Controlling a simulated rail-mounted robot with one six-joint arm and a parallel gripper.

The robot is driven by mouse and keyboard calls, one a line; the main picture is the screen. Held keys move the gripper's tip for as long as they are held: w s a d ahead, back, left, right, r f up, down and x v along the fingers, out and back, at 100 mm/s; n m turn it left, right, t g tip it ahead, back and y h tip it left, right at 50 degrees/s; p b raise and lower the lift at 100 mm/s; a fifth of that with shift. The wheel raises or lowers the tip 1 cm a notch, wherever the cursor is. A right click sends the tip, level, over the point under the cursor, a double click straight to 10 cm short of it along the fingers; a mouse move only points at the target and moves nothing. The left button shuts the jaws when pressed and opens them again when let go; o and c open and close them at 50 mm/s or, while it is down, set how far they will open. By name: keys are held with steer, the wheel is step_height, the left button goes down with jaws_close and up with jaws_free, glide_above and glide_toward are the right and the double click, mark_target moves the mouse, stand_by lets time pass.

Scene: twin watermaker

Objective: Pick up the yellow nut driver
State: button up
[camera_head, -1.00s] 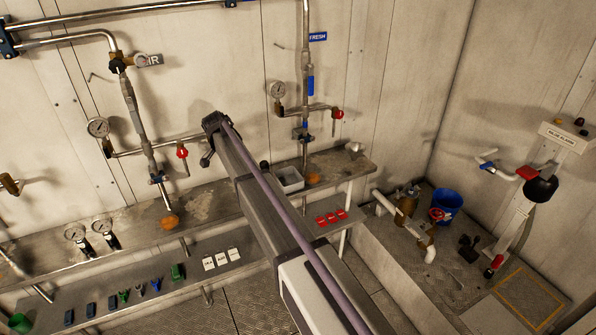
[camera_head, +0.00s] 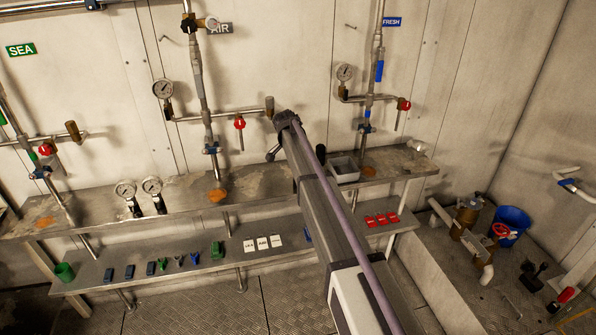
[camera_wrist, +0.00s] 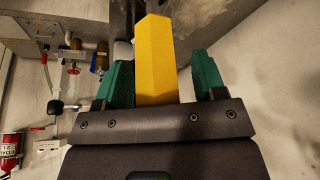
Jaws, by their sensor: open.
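A yellow, faceted bar (camera_wrist: 154,60), which looks like the yellow nut driver, stands between the two green fingers of my gripper (camera_wrist: 163,78) in the wrist view. The fingers are apart. The right finger has a clear gap to the yellow bar; the left one looks close beside it, and I cannot tell whether it touches. The lower end of the yellow bar is hidden behind the dark gripper body. In the head view my arm reaches toward the bench, and I cannot make out the yellow nut driver or the fingers there.
A steel bench (camera_head: 100,220) runs along the wall, with a grey bin (camera_head: 344,172) on it. A lower shelf (camera_head: 205,262) holds small blue and green items, white cards (camera_head: 263,242) and red tags (camera_head: 381,219). Pipes with gauges (camera_head: 163,88) rise above. A blue bucket (camera_head: 511,226) stands at right.

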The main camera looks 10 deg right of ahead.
steer(key=shift+r, duration=0.1)
steer(key=c, duration=1)
steer(key=shift+o, duration=0.2)
step_height(320, 180, up, 18)
steer(key=p, duration=1.8)
steer(key=o, duration=0.3)
jaws_close()
